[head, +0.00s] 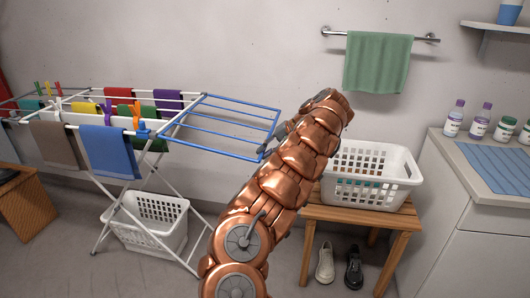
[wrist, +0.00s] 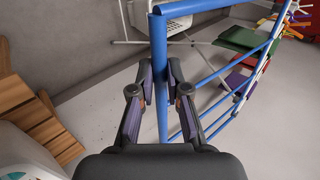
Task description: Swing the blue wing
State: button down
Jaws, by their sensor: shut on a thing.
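The blue wing (head: 240,102) is a frame of blue bars on the right end of the white drying rack (head: 103,224). It stands out roughly level with the rack top, toward the wooden bench. My gripper (head: 264,152) is at the wing's outer right end, partly hidden by my copper arm. In the wrist view my gripper (wrist: 161,88) has its two fingers on either side of the wing's outer blue bar (wrist: 158,42) and is shut on it. The other blue bars run off to the right there.
Cloths and pegs cover the rack's left part; a blue cloth (head: 108,152) hangs in front. A white basket (head: 147,222) stands beneath. At right, a white laundry basket (head: 375,193) sits on a wooden bench (head: 372,222) with shoes below. A green towel (head: 376,62) hangs on the wall.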

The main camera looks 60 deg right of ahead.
notch_tip(320, 180, up, 5)
jog(key=p, duration=0.3)
jog(key=shift+a+r+p, duration=0.1)
jog(key=shift+r+p, duration=0.1)
jog(key=shift+p, duration=0.15)
jog(key=c, duration=1.4)
grip_release()
jog(key=shift+w, duration=0.1)
jog(key=o, duration=0.4)
jog(key=shift+f, duration=0.1)
jog(key=shift+o, duration=0.2)
jog(key=shift+s, duration=0.2)
jog(key=shift+s, duration=0.1)
jog(key=p+v, duration=0.6)
jog(key=v, duration=0.1)
